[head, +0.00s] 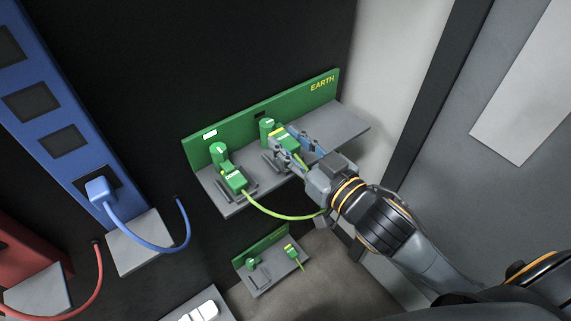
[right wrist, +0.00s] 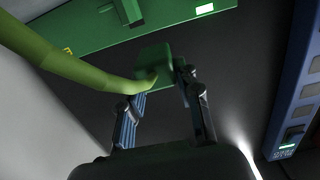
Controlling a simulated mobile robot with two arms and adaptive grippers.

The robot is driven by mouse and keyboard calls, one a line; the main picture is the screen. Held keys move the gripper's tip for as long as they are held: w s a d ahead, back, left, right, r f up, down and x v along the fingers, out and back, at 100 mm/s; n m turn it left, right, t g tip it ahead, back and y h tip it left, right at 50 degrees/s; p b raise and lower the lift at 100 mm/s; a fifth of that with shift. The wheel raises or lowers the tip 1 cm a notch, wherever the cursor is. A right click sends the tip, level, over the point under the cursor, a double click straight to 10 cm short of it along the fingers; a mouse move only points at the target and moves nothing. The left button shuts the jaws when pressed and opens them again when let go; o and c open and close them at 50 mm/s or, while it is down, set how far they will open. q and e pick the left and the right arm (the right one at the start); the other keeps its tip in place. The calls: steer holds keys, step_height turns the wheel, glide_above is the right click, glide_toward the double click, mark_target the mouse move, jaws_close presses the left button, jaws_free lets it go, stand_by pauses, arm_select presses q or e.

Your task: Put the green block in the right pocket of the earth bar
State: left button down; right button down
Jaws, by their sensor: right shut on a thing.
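The green earth bar (head: 300,97), marked EARTH, has a grey shelf (head: 345,125) along its front. A green block (head: 233,180) sits in the left grey pocket, and a yellow-green cable (head: 275,214) runs from it towards my right gripper. My right gripper (head: 296,147) is shut on the other green block (head: 281,136), at the right pocket (head: 272,160), beside a green upright part (head: 267,126). In the right wrist view the held block (right wrist: 153,66) is between the fingers, with the cable (right wrist: 75,65) leaving it leftwards. I cannot tell whether it is fully seated. My left gripper is not in view.
A blue bar (head: 58,118) with a blue plug (head: 99,189) and cable stands at left, a red unit (head: 30,245) below it. A smaller grey plate with green parts (head: 271,272) shows lower down. The shelf's right end is clear. A grey wall edge stands right.

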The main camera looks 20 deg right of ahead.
steer(key=w+f, duration=0.3)
steer(key=w+d+f, duration=0.1)
steer(key=w+f, duration=0.2)
steer(key=shift+d+f+b, duration=0.1)
steer(key=shift+b, duration=0.2)
steer(key=shift+w+f, duration=0.1)
steer(key=shift+f, duration=1.55)
steer(key=c, duration=0.9)
jaws_free()
steer(key=shift+f, duration=0.15)
steer(key=shift+c, duration=0.2)
steer(key=v, duration=1.2)
steer(key=shift+r, duration=0.2)
